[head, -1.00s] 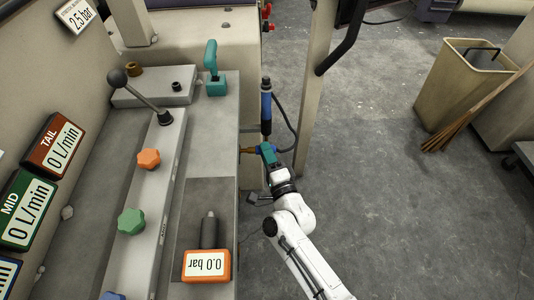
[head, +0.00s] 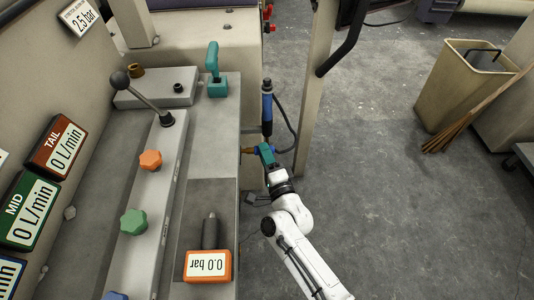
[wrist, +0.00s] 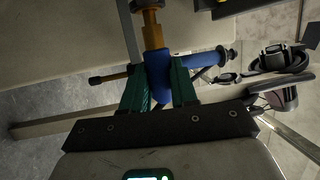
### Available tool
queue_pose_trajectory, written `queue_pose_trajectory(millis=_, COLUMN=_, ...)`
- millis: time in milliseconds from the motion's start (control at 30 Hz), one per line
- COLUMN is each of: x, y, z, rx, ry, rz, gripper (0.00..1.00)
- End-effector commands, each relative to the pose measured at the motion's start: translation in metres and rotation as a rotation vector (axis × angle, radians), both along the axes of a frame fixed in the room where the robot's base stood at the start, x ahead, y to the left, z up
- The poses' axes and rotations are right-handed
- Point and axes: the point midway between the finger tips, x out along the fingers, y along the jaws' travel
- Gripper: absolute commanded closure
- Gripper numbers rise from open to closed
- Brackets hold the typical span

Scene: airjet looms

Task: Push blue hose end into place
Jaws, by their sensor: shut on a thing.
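My gripper (head: 264,152) is at the right side of the grey bench, with its teal fingers shut on the blue hose end (wrist: 158,75). In the wrist view, the fingers (wrist: 157,88) stand on both sides of the blue body. A brass fitting (wrist: 152,36) lines up with the blue hose end and meets it, or nearly so; how deep it sits I cannot tell. In the head view the brass fitting (head: 247,150) sticks out from the bench side toward my gripper, which partly hides the hose end.
A blue-handled tool (head: 267,105) stands upright just beyond my gripper, with a dark hose beside it. A beige post (head: 310,85) rises to the right. A teal lever (head: 213,70) and an orange-framed gauge (head: 207,266) are on the bench. Open floor lies right.

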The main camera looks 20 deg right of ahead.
Motion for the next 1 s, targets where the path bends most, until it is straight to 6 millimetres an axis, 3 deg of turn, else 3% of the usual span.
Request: queue_pose_trajectory(millis=1000, x=0.004, y=0.012, z=0.002, rx=-0.002, ry=-0.004, rz=0.005, gripper=1.00)
